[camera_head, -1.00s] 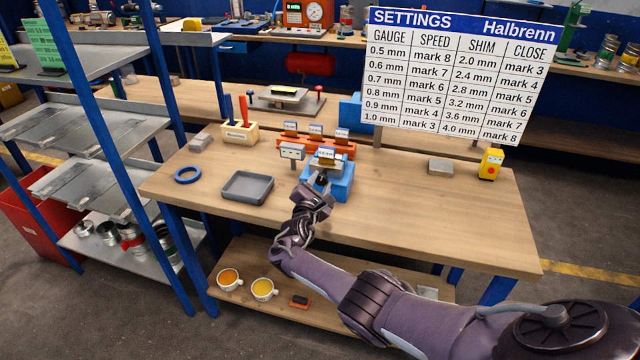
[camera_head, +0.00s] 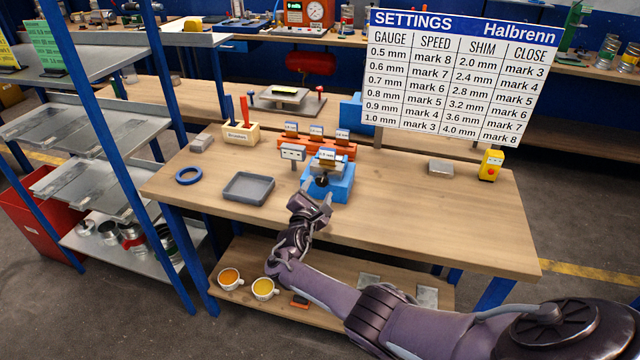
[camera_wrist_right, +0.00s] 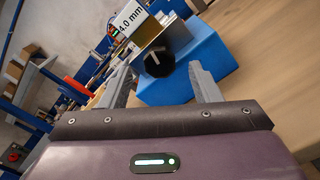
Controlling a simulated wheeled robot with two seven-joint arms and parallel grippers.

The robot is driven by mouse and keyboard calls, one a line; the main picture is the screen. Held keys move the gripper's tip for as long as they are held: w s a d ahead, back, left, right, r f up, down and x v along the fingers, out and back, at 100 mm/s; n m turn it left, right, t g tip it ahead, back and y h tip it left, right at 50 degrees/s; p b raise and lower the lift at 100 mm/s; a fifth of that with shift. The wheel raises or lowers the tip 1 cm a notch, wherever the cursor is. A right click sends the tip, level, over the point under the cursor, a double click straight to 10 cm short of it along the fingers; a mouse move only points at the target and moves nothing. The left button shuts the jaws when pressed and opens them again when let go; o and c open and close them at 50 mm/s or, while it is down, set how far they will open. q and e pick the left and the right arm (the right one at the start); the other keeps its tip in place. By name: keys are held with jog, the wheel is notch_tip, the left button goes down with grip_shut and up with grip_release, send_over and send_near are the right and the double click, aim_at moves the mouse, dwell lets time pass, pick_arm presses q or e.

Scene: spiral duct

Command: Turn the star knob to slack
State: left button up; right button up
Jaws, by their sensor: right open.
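The black star knob (camera_head: 322,180) is on the front of a blue block fixture (camera_head: 342,185) on the wooden bench. In the right wrist view the knob (camera_wrist_right: 157,62) shows a pale mark on its face, and a 4.0 mm label (camera_wrist_right: 130,18) is above it. My right gripper (camera_head: 318,201) is in front of the fixture. In the wrist view its two fingers (camera_wrist_right: 162,85) are spread, the knob lies beyond and between them, and nothing is held. My left gripper is not in view.
A yellow box (camera_head: 490,165) is at the right end. The bench right of the fixture is mostly clear.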

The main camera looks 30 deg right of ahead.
jog(key=v, duration=0.5)
dwell(0.5)
